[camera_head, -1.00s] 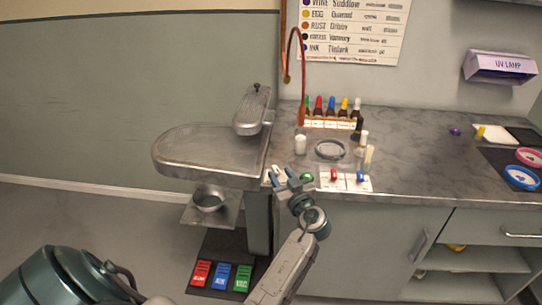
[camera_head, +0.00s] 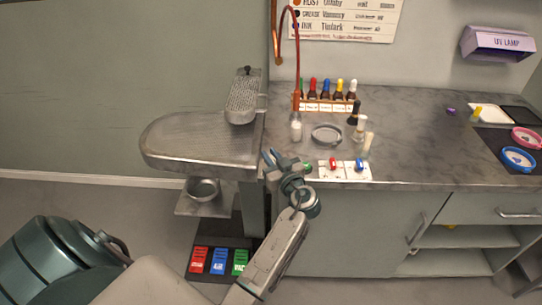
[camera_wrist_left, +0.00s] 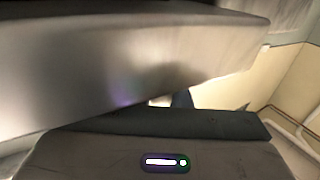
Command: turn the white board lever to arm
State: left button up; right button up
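My left gripper (camera_head: 273,161) is at the front edge of the counter, by the right end of the grey metal ironing board (camera_head: 190,148). Its fingers point up and away and are seen nearly edge-on, so their gap is unclear. I cannot make out a white board lever; the gripper and wrist cover the spot beside the board. The smaller arm board (camera_head: 242,100) stands above the ironing board's back right. In the left wrist view a blurred grey metal surface (camera_wrist_left: 90,65) fills the upper part, very close. My right gripper is not in view.
Just right of the gripper is a white panel (camera_head: 345,176) with red, blue and green knobs. A metal bowl (camera_head: 203,188) sits under the board. Coloured pedals (camera_head: 219,262) lie on the floor.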

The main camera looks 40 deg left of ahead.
pick_arm(q)
grip_shut()
